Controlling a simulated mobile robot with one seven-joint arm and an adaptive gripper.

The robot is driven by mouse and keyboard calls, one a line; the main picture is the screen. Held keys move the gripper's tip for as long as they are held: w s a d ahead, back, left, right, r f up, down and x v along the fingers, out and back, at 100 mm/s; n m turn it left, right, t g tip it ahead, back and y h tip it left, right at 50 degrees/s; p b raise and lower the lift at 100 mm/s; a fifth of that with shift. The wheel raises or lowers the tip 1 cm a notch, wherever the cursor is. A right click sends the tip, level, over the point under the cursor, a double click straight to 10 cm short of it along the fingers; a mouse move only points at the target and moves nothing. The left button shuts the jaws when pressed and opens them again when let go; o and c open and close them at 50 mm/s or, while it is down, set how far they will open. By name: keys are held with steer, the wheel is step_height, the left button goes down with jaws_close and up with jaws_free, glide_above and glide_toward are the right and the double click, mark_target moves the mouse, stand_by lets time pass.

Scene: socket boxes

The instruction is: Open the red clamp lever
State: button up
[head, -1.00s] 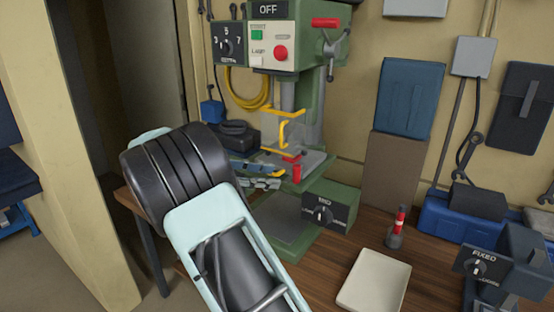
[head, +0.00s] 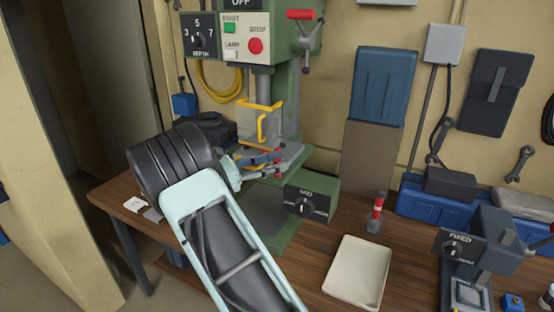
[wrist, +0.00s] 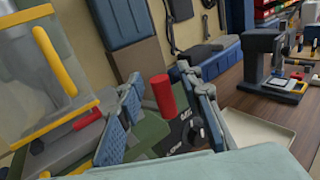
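The red clamp lever (wrist: 163,95) shows in the wrist view as an upright red cylinder between my two fingers, nearer the middle. My gripper (wrist: 165,112) is open, with a blue-padded finger on each side of it. I see room around the lever; contact with a finger is not clear. In the head view my gripper (head: 258,163) is at the drill press table and hides most of the lever. Small red parts show beside the fingers there. The lever's base is hidden in the wrist view.
The green drill press (head: 288,100) has a yellow-framed clear guard (wrist: 45,75) close to my left finger. A cream tray (head: 355,270) and a FIXED-labelled machine (head: 480,245) stand to the right.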

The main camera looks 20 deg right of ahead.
steer(key=shift+d, duration=0.55)
jaws_close()
